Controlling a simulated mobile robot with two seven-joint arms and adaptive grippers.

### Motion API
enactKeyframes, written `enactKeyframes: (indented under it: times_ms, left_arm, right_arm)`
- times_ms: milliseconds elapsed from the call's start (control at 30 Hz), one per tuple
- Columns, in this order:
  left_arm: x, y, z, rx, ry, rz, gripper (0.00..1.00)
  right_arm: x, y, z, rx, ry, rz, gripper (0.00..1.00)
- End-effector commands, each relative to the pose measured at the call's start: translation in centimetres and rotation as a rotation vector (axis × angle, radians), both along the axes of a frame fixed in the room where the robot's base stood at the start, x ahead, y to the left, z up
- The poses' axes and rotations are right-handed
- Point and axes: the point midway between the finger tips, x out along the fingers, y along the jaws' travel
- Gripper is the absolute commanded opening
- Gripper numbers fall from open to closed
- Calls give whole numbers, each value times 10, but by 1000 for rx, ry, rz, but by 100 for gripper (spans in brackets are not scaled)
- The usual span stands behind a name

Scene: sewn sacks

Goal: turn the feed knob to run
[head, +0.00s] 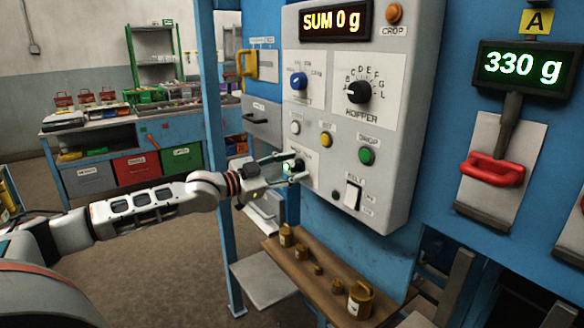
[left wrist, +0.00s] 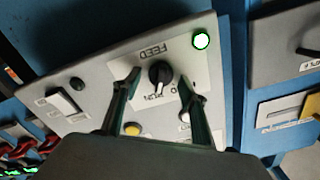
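The feed knob (left wrist: 160,74) is a round black knob with a pale mark, on a white plate lettered FEED, seen upside down in the left wrist view. Lettering that seems to read 0 and RUN sits just below it there. My left gripper (left wrist: 160,84) is open, one finger on each side of the knob, with visible gaps to both. In the head view my left gripper (head: 287,167) is at the lower left of the grey control panel (head: 401,160) and mostly hides the knob. Exactly where the knob's mark points I cannot tell. My right gripper is out of view.
A lit green lamp (left wrist: 201,40) is near the knob. The panel also carries the black hopper knob (head: 358,91), a yellow button (head: 326,140), a green drop button (head: 366,156) and the belt switch (head: 351,195). A wooden shelf (head: 326,291) with brass weights is below.

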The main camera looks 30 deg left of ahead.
Motion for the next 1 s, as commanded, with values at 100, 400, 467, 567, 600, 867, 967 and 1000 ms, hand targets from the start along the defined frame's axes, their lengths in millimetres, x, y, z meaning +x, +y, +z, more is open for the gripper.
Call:
enactKeyframes:
  times_ms: [100, 400, 467, 567, 600, 867, 967, 1000]
  left_arm:
    - [0, 0, 0, -1, 0, 0, 43]
    - [-7, 3, -2, -2, 3, 1, 43]
    - [-11, 5, -3, -2, 4, 2, 43]
    - [-19, 9, -3, -1, 4, 2, 43]
    - [-23, 10, -3, 0, 4, 1, 43]
    - [-40, 18, -3, -4, 5, 3, 43]
    - [-46, 20, -3, -1, 4, 2, 43]
    - [-48, 21, -3, -1, 4, 2, 43]
  right_arm:
    - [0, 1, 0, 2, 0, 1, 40]
    - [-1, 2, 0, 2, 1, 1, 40]
    - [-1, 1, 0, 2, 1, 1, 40]
    - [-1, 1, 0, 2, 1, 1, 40]
    - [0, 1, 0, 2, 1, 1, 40]
    - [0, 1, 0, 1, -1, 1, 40]
    - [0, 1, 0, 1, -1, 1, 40]
    - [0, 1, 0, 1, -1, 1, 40]
